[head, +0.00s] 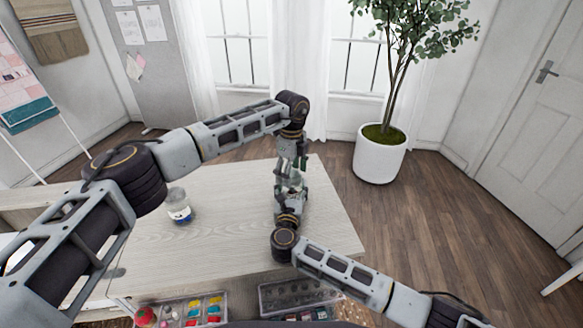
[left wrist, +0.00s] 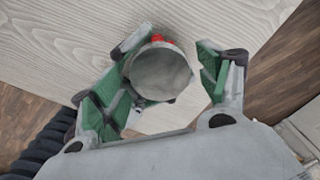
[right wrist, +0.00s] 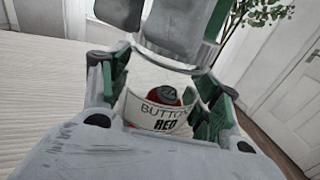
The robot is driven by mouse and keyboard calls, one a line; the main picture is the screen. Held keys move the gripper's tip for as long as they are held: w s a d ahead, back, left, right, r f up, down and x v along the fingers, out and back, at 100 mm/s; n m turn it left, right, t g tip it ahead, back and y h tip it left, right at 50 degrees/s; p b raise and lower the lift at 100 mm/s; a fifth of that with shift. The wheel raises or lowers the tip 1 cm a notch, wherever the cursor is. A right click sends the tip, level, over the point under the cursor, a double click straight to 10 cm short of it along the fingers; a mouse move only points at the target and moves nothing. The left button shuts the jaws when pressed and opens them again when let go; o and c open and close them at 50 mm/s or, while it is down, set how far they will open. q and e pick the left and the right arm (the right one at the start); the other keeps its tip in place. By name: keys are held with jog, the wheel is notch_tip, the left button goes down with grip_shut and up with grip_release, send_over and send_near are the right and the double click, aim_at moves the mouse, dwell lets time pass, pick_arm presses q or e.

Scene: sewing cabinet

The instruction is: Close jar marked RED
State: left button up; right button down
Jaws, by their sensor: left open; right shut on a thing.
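The jar marked RED (right wrist: 165,115) is clear, with red contents and a white label reading "BUTTON RED". My right gripper (right wrist: 160,95) is shut around its body above the table. A round grey metal lid (left wrist: 160,72) is at the jar's mouth, with red showing past its edge; I cannot tell whether it is seated. My left gripper (left wrist: 172,62) is open, its fingers on either side of the lid from above. In the head view, my left gripper (head: 292,155) is directly above my right one (head: 289,197), and they largely hide the jar.
Another labelled jar (head: 179,207) stands on the pale wooden table (head: 235,225) to the left. Trays of coloured sewing items (head: 190,312) lie at the near edge. A potted plant (head: 380,155) stands on the floor beyond the table. The table's middle is clear.

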pick_arm(q)
jog(key=shift+f, duration=0.1)
jog(key=shift+c, duration=0.3)
jog(key=c, duration=1)
